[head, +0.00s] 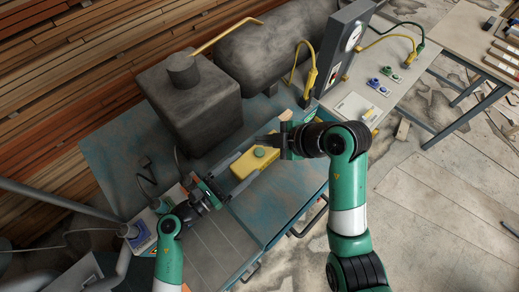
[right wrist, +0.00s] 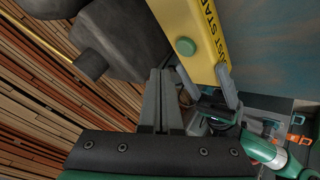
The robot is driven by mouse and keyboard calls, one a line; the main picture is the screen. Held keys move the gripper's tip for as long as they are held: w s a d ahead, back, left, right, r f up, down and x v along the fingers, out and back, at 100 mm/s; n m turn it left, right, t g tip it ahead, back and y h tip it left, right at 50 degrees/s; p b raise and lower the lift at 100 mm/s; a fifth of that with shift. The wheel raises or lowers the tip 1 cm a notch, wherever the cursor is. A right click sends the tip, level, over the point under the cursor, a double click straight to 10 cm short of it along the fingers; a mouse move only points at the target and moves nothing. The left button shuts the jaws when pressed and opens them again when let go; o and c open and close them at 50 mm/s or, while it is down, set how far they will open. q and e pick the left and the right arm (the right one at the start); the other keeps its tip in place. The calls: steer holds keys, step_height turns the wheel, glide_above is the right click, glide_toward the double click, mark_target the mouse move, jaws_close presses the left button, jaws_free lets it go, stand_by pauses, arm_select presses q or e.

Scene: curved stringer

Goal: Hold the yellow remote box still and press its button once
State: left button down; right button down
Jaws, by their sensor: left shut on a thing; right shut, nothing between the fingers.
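The yellow remote box (head: 241,167) is in the middle of the head view, above the blue bench top. My left gripper (head: 242,170) is shut on it, one finger on each side. In the right wrist view the box (right wrist: 203,22) shows dark lettering and a round green button (right wrist: 185,47). The left fingers grip its lower end there. My right gripper (head: 266,139) is shut and empty beside the far end of the box. In the right wrist view its closed fingertips (right wrist: 160,73) are left of and below the button, apart from it in the picture. Their height over it is unclear.
A grey block-shaped tank (head: 190,105) and a grey cylinder (head: 265,50) stand behind the box. A dark upright panel (head: 338,50) with a yellow cable stands at the back right. The blue bench top (head: 290,190) is clear to the right of the box.

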mark_target(256, 148)
steer(key=shift+f, duration=1.4)
stand_by(0.9)
steer(key=shift+f, duration=0.35)
steer(key=shift+f, duration=0.5)
stand_by(0.7)
steer(key=shift+r, duration=0.9)
steer(key=shift+r, duration=2.5)
